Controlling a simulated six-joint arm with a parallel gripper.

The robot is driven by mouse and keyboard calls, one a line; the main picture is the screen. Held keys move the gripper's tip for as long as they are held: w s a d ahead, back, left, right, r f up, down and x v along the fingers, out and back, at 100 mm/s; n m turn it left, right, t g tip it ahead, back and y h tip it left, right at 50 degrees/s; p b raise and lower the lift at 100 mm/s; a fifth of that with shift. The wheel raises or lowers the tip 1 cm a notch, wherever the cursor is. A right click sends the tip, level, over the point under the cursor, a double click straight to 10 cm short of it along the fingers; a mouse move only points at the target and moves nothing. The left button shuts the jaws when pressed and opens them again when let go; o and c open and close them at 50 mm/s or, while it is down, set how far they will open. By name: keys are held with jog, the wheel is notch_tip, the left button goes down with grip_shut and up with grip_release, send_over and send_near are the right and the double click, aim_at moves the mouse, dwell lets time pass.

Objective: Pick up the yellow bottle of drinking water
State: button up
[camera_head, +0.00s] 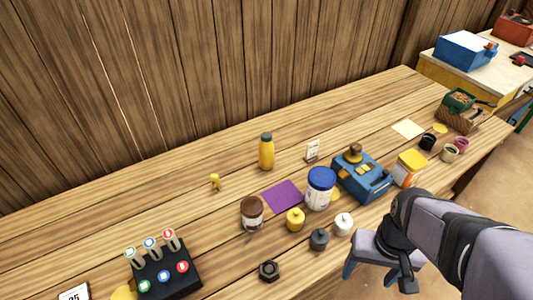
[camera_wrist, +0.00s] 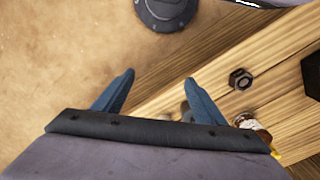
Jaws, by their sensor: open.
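The yellow bottle (camera_head: 266,153) with a dark cap stands upright towards the back middle of the wooden table in the head view. My gripper (camera_head: 376,276) is at the lower right, off the table's front edge, well apart from the bottle. In the wrist view my gripper (camera_wrist: 158,85) shows two blue fingers spread apart with nothing between them. The bottle cannot be made out in the wrist view.
Near the bottle are a small yellow figure (camera_head: 215,181), a purple mat (camera_head: 283,197), a brown jar (camera_head: 252,213), a blue-lidded tub (camera_head: 319,188) and a blue box (camera_head: 362,179). Several weights stand in front. The table's back left is clear.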

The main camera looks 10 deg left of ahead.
jog(key=w+d+n+t+h+b, duration=0.25)
jog(key=w+n+b, duration=0.25)
jog(key=w+n, duration=0.55)
jog(key=w+a+r+n+t+h+b, duration=0.1)
jog(key=w+a+n+t+b, duration=0.2)
jog(key=w, duration=0.4)
jog(key=w+a+n+t+b, duration=0.1)
jog(key=w+a+n+t, duration=0.15)
jog(key=w+n, duration=0.35)
jog(key=r+n+t+y+b, duration=0.1)
jog(key=n+t+y+b, duration=0.5)
jog(key=n, duration=1.3)
send_over(268, 153)
jog(key=s+d+b, duration=0.1)
jog(key=s, duration=0.3)
jog(key=g, duration=0.1)
jog(key=shift+y, duration=0.25)
notch_tip(268, 153, down, 6)
jog(key=shift+f, duration=0.5)
jog(key=shift+p+x, duration=0.45)
jog(key=shift+x, duration=0.65)
jog(key=shift+w+a, duration=0.1)
